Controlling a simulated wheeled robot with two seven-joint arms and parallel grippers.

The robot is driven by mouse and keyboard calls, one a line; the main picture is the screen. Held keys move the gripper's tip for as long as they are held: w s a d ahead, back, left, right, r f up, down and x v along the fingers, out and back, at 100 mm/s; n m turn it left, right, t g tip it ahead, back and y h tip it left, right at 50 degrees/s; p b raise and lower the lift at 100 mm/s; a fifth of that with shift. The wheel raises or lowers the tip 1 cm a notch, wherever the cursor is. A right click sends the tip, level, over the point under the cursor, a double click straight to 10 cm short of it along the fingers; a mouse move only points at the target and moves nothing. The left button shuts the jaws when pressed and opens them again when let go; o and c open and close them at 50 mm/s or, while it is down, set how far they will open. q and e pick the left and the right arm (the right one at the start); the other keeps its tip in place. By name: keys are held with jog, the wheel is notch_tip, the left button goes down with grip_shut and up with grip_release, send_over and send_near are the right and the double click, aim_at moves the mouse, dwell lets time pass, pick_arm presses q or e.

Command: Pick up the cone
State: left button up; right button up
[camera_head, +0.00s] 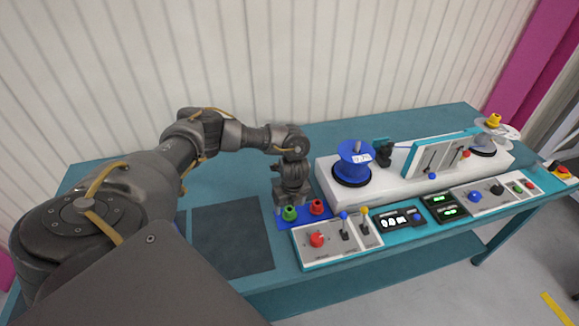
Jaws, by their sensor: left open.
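My left gripper (292,203) points down over a small blue tray (300,223) near the middle of the table. It is open. A green cone-like piece (290,213) is at the fingertips; I cannot tell whether it sits between the fingers or just in front of them. A red piece of similar form (317,207) stands just to the right on the same tray. A yellow piece (494,121) sits on top of the reel at the far right. My right gripper is not in view.
A blue reel (354,160) stands on a white raised block (400,185), right of my gripper. A clear reel (487,138) is at its far end. A control panel (338,243) with knobs and levers runs along the front edge. A dark mat (232,238) lies empty at left.

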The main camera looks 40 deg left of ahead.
aim_at(290, 210)
pick_arm(q)
notch_tip(290, 210, down, 4)
jog(key=shift+w+a+r, duration=0.1)
jog(key=shift+a+r, duration=0.05)
jog(key=shift+r, duration=0.05)
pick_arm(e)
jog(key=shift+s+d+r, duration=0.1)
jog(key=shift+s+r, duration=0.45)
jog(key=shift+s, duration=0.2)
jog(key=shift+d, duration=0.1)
pick_arm(q)
jog(key=shift+c, duration=1)
jog(key=c, duration=0.9)
jog(key=shift+o, duration=0.2)
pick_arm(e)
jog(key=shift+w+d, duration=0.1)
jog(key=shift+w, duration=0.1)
pick_arm(q)
jog(key=shift+r, duration=0.1)
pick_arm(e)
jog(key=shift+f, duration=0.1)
